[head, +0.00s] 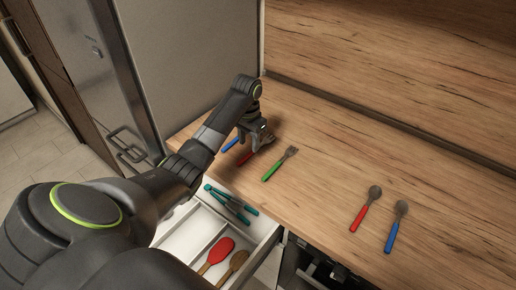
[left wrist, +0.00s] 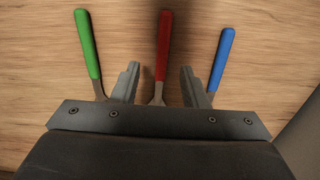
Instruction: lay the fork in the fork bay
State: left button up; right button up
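My left gripper (head: 258,143) is over the counter at its left end. In the left wrist view my left gripper (left wrist: 160,85) is open, with a red-handled utensil (left wrist: 163,50) between its fingers, not visibly gripped; its head is mostly hidden. A green-handled fork (head: 273,171) lies beside it, tines visible in the head view; its handle also shows in the left wrist view (left wrist: 88,45). A blue-handled utensil (head: 231,143) lies on the other side, its head hidden by the gripper. The open drawer (head: 205,228) has divided bays; I cannot tell which is the fork bay.
Teal-handled tongs (head: 231,203), a red spoon (head: 217,255) and a brown wooden spoon (head: 234,265) lie in the drawer. A red-handled spoon (head: 366,208) and a blue-handled spoon (head: 396,225) lie further right on the counter (head: 440,190). A tall cabinet stands at left.

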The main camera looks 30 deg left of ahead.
aim_at(248, 154)
pick_arm(q)
jog(key=shift+a+f+p, duration=0.15)
jog(key=shift+f+p, duration=0.35)
jog(key=shift+f, duration=1.8)
grip_shut()
